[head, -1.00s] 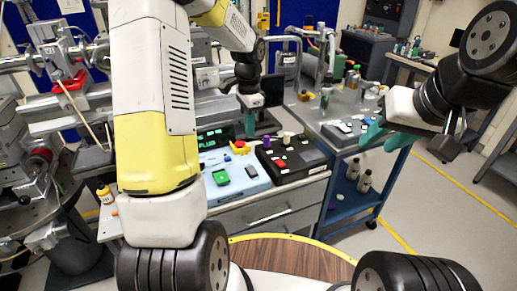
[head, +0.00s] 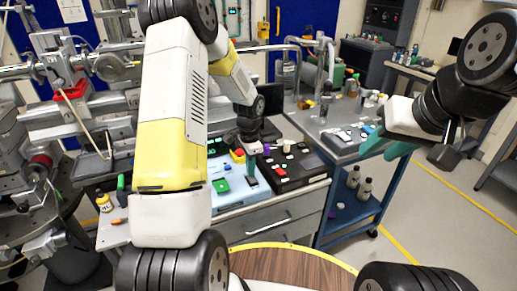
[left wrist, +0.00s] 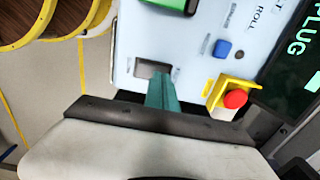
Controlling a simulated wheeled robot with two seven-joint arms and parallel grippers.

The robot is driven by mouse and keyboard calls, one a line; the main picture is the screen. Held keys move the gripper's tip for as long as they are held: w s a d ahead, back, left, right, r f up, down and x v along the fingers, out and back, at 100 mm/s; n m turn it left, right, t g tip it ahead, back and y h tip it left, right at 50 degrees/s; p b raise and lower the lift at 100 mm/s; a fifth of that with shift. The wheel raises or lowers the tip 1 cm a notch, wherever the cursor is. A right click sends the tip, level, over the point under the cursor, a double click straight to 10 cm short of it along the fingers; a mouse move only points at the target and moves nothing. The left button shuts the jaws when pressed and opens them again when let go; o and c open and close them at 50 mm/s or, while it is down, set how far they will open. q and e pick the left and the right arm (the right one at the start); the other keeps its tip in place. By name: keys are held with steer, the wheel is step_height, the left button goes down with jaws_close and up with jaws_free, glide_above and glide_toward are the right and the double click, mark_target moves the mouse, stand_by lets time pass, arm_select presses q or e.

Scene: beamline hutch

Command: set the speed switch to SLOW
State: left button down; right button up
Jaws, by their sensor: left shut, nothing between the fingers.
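The light-blue control panel (head: 236,195) lies on the bench in the head view and fills much of the left wrist view (left wrist: 190,45). A grey rectangular inset (left wrist: 152,68), possibly the speed switch, sits near its edge; its label and setting cannot be read. My left gripper (head: 251,171) is shut and empty over the panel. Its teal fingers (left wrist: 163,95) overlap the inset's lower right side in the left wrist view; contact cannot be told. My right gripper (head: 387,150) hangs at the right, away from the panel, its teal fingers apart.
On the panel are a red button (left wrist: 235,98) in a yellow guard (left wrist: 218,94), a blue button (left wrist: 222,48) and a green part (left wrist: 172,4). A green-lettered display (left wrist: 300,45) adjoins it. A black box (head: 296,177) with small controls stands right of the panel.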

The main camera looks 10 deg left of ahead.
arm_select(q)
steer(key=shift+f, duration=0.35)
steer(key=shift+w+a+f+g, duration=0.1)
steer(key=shift+f+g, duration=0.1)
steer(key=shift+g, duration=0.1)
steer(key=shift+s, duration=0.2)
steer(key=shift+s+d+r, duration=0.25)
steer(key=shift+s+d, duration=0.2)
steer(key=shift+s, duration=0.05)
steer(key=shift+r, duration=0.15)
steer(key=shift+w+r, duration=0.1)
steer(key=shift+r, duration=0.2)
step_height(320, 180, up, 13)
steer(key=w+a, duration=0.1)
steer(key=w, duration=0.1)
steer(key=shift+a, duration=0.3)
